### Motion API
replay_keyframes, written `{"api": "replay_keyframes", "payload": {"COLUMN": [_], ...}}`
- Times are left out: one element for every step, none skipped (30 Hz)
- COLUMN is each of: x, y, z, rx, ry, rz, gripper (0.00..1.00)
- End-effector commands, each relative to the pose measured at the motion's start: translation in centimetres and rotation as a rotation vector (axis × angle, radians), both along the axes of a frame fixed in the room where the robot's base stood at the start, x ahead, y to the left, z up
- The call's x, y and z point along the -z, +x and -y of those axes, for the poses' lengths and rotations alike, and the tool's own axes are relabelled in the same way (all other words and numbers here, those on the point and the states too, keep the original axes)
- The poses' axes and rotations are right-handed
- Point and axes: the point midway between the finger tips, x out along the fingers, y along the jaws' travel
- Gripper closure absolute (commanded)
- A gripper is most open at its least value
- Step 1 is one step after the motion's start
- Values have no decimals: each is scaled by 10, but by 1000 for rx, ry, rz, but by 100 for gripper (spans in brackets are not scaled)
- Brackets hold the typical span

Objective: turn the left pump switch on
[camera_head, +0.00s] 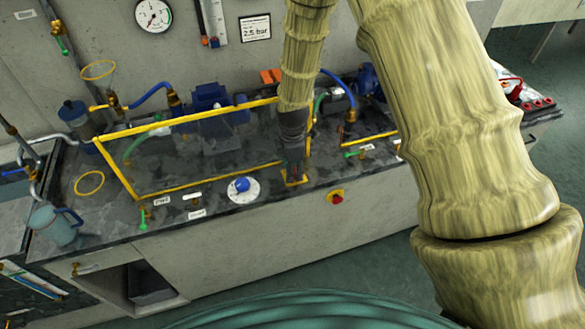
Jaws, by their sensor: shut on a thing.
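My gripper (294,168) points down at the front of the dark bench top. Its fingers are shut on a small switch that they mostly hide. The switch's yellow base plate (297,183) shows around the fingertips. I take this for the left pump switch, but its label and its on or off position cannot be read here. A blue pump (212,103) stands behind, inside a yellow frame, to the left of my gripper. A second blue pump (368,80) is further right, partly hidden by my arm.
A blue knob on a white dial (242,188) sits just left of my gripper. A red and yellow stop button (336,196) is on the bench front. The yellow frame (120,171) borders the pump area. A jug (55,228) stands at the left corner.

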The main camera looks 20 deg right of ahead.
Motion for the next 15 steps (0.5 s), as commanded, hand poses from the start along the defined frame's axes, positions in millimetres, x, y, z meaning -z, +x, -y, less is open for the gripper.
{"api": "replay_keyframes", "payload": {"x": [-1, -1, -1, -1, -1, -1, -1, -1, -1, -1, -1, -1, -1, -1, -1], "y": [0, 0, 1, 1, 1, 1, 1, 1, 2, 2, 2, 2, 2, 3, 3], "z": [0, 0, 0, 0, 0, 0, 0, 0, 0, 0, 0, 0, 0, 1, 1], "rx": [32, 54, 86, 110, 137, 173, 201, 230, 268, 297, 326, 363, 392, 421, 458], "ry": [0, 0, 0, 0, 0, 0, 0, 0, 0, 0, 0, 0, 0, 0, 0], "rz": [0, 0, 0, 0, 0, 0, 0, 0, 0, 0, 0, 1, 1, 1, 1], "gripper": [81, 81, 81, 81, 81, 81, 81, 81, 81, 81, 81, 81, 81, 81, 81]}}
